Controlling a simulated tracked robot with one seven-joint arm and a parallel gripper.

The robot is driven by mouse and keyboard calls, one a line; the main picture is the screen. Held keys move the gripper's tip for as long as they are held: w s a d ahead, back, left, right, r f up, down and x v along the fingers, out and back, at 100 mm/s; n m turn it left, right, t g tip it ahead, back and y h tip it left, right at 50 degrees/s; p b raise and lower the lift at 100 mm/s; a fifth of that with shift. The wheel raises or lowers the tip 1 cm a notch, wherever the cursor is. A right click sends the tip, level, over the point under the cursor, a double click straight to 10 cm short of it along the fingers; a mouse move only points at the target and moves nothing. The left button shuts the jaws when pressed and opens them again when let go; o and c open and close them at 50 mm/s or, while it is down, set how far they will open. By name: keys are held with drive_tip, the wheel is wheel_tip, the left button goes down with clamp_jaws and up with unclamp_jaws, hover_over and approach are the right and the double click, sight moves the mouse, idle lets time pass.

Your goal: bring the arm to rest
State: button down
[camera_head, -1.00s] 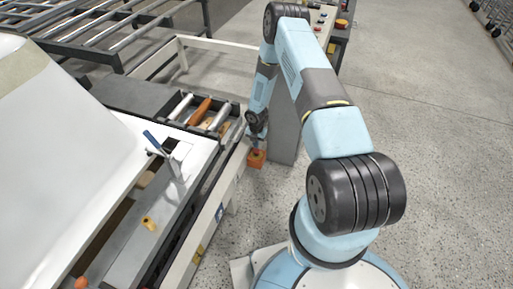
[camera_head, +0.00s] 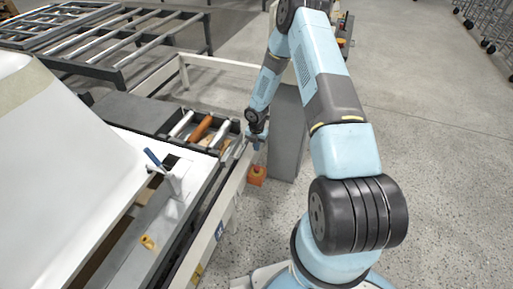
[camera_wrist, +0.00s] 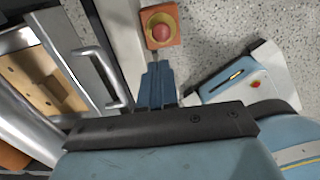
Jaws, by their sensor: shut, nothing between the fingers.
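My gripper (camera_wrist: 157,68) shows in the wrist view with its two blue fingers together and nothing between them. In the head view my gripper (camera_head: 257,146) hangs at the end of my bent arm, beside the pale frame edge of the conveyor. An orange box with a red round button (camera_wrist: 161,27) lies beyond the fingertips in the wrist view. The same orange box (camera_head: 256,175) shows just below my gripper in the head view; a gap seems to separate them.
A conveyor with metal rollers and an orange roller (camera_head: 200,128) is left of my gripper. A white shell (camera_head: 62,170) and a blue-handled clamp (camera_head: 153,158) are further left. A grey post (camera_head: 288,135) stands behind my arm. Open floor (camera_head: 440,170) lies right.

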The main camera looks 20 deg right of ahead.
drive_tip(key=d+r+m+t+h, duration=0.3)
drive_tip(key=r+m, duration=0.6)
drive_tip(key=r, duration=2.2)
drive_tip(key=s+d+r+m, duration=0.1)
drive_tip(key=s+r+m, duration=0.4)
drive_tip(key=r, duration=0.4)
drive_tip(key=s+r+m, duration=0.3)
drive_tip(key=s+r, duration=0.4)
drive_tip(key=r, duration=0.3)
drive_tip(key=s+a+r+m+y, duration=0.1)
drive_tip(key=s+r+m, duration=0.2)
drive_tip(key=s, duration=0.5)
drive_tip(key=s+a+r+m+t+y, duration=0.1)
drive_tip(key=s+r+m, duration=0.3)
drive_tip(key=s, duration=0.4)
drive_tip(key=s+r+m+t+y, duration=0.1)
drive_tip(key=s+r+m, duration=0.3)
drive_tip(key=s, duration=0.5)
drive_tip(key=shift+a+m, duration=0.4)
drive_tip(key=shift+a+r, duration=0.1)
